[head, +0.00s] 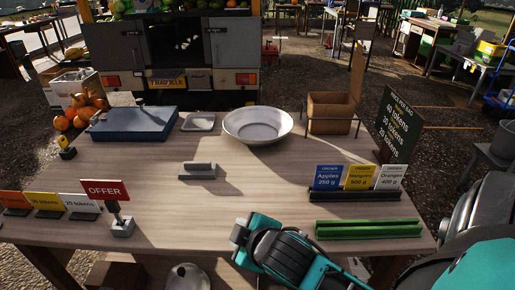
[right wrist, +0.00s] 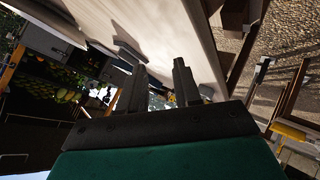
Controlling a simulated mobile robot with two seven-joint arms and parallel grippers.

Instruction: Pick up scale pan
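The scale pan, a round shallow metal bowl (head: 257,125), sits on the far middle of the wooden table, between a small square metal tray (head: 199,121) and a brown box. A flat blue scale base (head: 134,122) lies at the back left. My right gripper (head: 239,234) is over the table's front edge, well short of the pan and empty. In the right wrist view its two dark fingers (right wrist: 158,82) stand apart with nothing held between them. The pan is not clearly visible in that view. My left gripper is not in view.
A grey block (head: 197,170) lies mid-table. Price cards (head: 359,178), a green rack (head: 368,228) and a chalkboard (head: 399,125) stand on the right. The brown box (head: 331,113) is beside the pan. An OFFER sign (head: 105,190) stands front left. The table's centre is largely clear.

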